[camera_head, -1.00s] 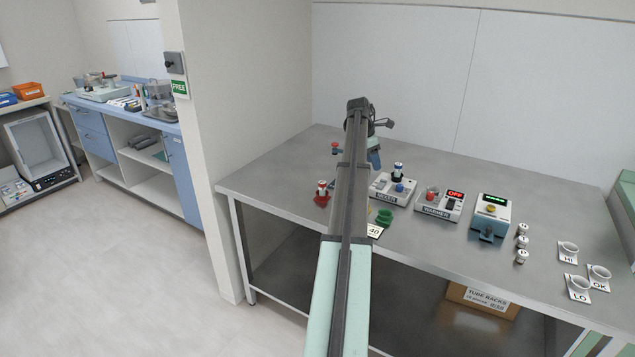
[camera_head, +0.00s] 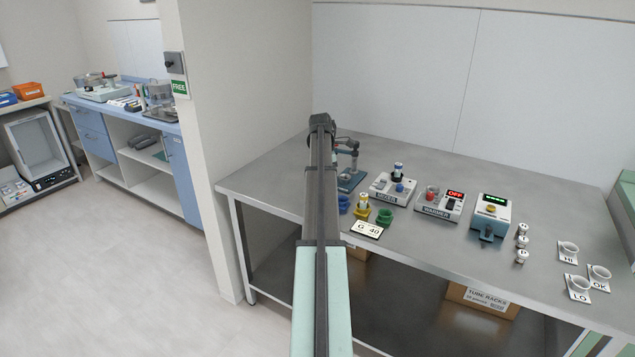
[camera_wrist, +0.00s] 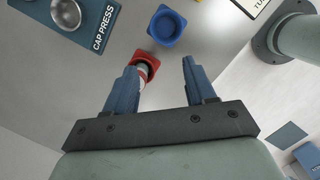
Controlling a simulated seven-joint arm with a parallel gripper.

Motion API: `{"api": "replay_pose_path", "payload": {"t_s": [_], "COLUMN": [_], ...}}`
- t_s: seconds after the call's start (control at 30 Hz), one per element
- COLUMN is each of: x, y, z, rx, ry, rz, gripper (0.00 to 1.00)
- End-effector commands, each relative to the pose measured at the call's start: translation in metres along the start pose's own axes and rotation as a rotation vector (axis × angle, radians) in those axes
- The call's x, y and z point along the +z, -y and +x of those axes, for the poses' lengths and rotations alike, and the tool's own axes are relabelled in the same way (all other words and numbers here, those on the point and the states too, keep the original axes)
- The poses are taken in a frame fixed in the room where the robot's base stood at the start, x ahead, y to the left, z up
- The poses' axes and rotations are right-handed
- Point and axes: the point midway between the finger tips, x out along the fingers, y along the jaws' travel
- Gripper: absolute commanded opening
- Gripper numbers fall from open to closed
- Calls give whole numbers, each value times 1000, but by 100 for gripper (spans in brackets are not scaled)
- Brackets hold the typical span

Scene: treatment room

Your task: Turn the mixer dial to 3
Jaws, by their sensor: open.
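A dark-and-white capped vial (camera_head: 398,170) stands on the mixer. I cannot read the dial's setting at this size. My gripper (camera_wrist: 160,66) is open, and its blue fingers point down toward a red holder (camera_wrist: 146,60) with a white vial (camera_wrist: 142,72) in it. The vial is close to the left finger; I cannot tell whether they touch. My arm hides the gripper and the red holder in the head view.
Blue (camera_head: 344,204), yellow (camera_head: 361,215) and green (camera_head: 385,217) holders stand left of and before the mixer; the yellow one holds a vial. A cap press (camera_head: 350,180) stands behind them.

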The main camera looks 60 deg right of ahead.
Motion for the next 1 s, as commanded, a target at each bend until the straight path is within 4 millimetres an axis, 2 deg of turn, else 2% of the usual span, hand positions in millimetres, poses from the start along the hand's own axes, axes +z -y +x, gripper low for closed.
{"api": "replay_pose_path", "payload": {"t_s": [0.2, 0.43, 0.87, 1.0], "x": [-31, -47, -50, -38], "y": [2, 3, 3, 0], "z": [4, 7, 7, 6], "rx": [-6, -11, -12, -16], "ry": [-26, -41, -44, -48], "rz": [7, 12, 15, 67], "gripper": [55, 55, 56, 56]}}
